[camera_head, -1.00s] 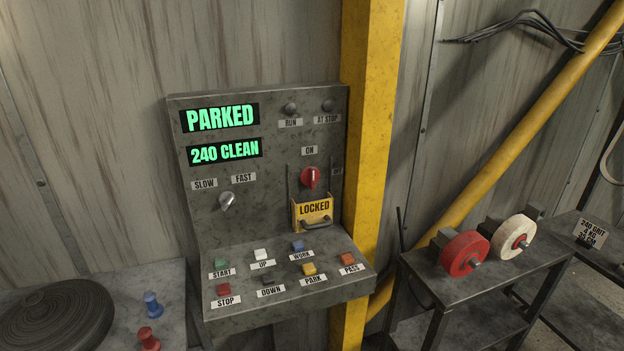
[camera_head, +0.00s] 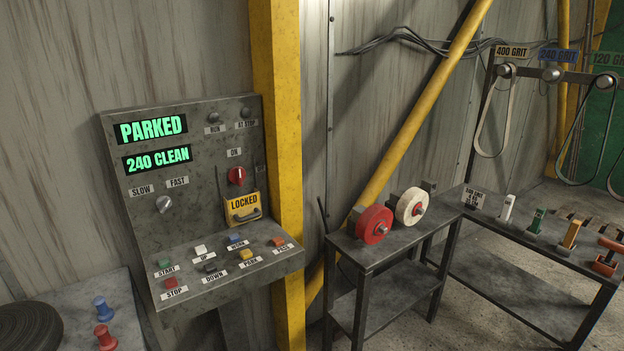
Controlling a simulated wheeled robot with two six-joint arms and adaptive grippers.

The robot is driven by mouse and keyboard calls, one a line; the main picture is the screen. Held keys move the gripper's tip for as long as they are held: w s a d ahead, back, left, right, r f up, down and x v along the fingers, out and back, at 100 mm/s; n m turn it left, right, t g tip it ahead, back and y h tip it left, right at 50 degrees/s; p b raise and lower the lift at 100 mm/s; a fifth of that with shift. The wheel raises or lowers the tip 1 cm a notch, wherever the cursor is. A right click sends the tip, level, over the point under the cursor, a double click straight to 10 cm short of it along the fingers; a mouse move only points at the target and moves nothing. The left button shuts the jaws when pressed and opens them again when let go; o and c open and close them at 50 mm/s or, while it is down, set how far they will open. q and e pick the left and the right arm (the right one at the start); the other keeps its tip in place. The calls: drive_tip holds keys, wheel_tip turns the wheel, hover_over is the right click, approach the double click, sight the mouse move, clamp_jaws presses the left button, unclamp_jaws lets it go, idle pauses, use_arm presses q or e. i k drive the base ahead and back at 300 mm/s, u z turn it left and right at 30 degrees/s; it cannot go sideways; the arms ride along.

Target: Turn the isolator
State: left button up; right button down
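The isolator is a red rotary knob (camera_head: 237,176) on the right side of the grey control panel (camera_head: 205,250), just below a label reading ON. Under it a yellow plate marked LOCKED (camera_head: 243,207) with a dark handle stands on the panel. Two green-lit displays read PARKED (camera_head: 152,128) and 240 CLEAN (camera_head: 157,159). Neither of my grippers shows in the head view.
Coloured buttons line the panel's sloping shelf. A bench with a red wheel (camera_head: 374,223) and a white wheel (camera_head: 411,206) stands right of the yellow post (camera_head: 277,150). Belts hang from a rack (camera_head: 551,75) at far right. A dark disc (camera_head: 30,328) lies lower left.

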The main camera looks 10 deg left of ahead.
sight(237, 174)
drive_tip(key=z, duration=0.75)
drive_tip(key=i, duration=0.8)
drive_tip(key=u, duration=0.35)
